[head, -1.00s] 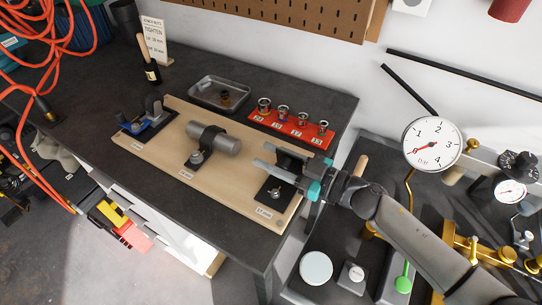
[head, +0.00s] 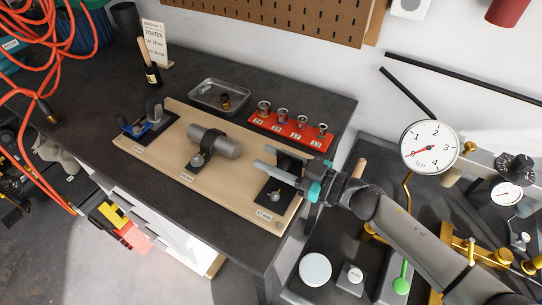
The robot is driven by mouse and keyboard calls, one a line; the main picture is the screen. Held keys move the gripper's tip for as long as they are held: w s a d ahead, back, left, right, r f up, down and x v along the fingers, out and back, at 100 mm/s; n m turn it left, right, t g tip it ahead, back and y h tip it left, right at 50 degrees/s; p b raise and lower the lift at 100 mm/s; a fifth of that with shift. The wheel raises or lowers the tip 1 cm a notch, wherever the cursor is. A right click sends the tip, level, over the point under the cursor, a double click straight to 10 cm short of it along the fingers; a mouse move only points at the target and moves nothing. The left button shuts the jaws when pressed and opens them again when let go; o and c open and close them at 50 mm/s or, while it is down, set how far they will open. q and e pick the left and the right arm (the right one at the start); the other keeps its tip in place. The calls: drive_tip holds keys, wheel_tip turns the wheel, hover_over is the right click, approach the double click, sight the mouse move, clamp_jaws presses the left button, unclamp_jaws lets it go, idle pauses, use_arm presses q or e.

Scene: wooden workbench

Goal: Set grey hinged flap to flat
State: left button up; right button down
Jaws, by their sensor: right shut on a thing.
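The wooden board (head: 225,192) on the bench carries three labelled stations. No piece can be told for certain as the grey hinged flap. At the right station a dark upright bracket (head: 290,160) stands on a black base plate with a bolt. My right gripper (head: 265,171) reaches in from the right with its grey fingers level across this bracket. It is shut on the bracket, though the contact is partly hidden by the fingers. A grey cylinder (head: 215,142) lies in the middle station. A dark grey curved piece (head: 155,107) stands beside a blue part (head: 140,128) at the left station. My left gripper is not in view.
A metal tray (head: 207,104) and a red socket rack (head: 291,133) lie behind the board. A gauge (head: 430,147) and brass fittings crowd the right. The bench front is clear.

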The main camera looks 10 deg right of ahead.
drive_tip(key=m+p, duration=0.2)
drive_tip(key=p, duration=0.1)
drive_tip(key=shift+w+d+r+m, duration=0.2)
drive_tip(key=shift+w+d+m, duration=0.05)
drive_tip(key=shift+w+m, duration=0.15)
drive_tip(key=shift+w+d+f+m+p, duration=0.1)
drive_tip(key=shift+w+d+m+p, duration=0.25)
drive_tip(key=shift+m+p, duration=0.5)
drive_tip(key=shift+w+d+f+m, duration=0.1)
drive_tip(key=shift+w+m, duration=0.15)
drive_tip(key=shift+m, duration=0.6)
drive_tip(key=c, duration=0.6)
unclamp_jaws()
drive_tip(key=shift+c, duration=0.2)
drive_tip(key=shift+o, duration=0.4)
drive_tip(key=shift+w+d, duration=0.1)
drive_tip(key=v, duration=1.5)
drive_tip(key=shift+b, duration=0.4)
